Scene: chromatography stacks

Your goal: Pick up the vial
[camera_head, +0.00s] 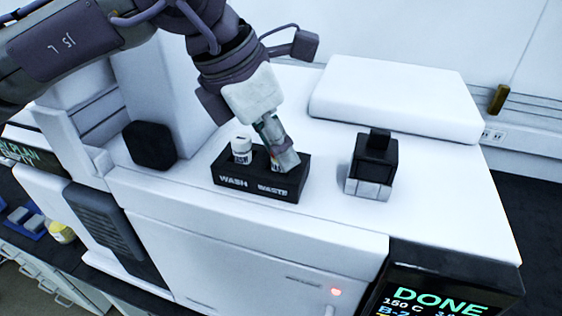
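A black holder (222,182) on the white machine's top has two places marked WASH and WASTE. A white-capped vial (242,151) stands upright in the WASH place. My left gripper (284,158) reaches down from above at the WASTE place. Its fingers hide most of a second vial (275,163) there, of which only a small pale part shows. I cannot tell whether the fingers are closed on this vial. My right gripper is not in view.
A black block with a clear lower part (376,163) stands right of the holder. A dark rounded knob (150,145) is to its left. A raised white cover (397,100) lies behind. The machine's screen (437,295) reads DONE. The top's right side is clear.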

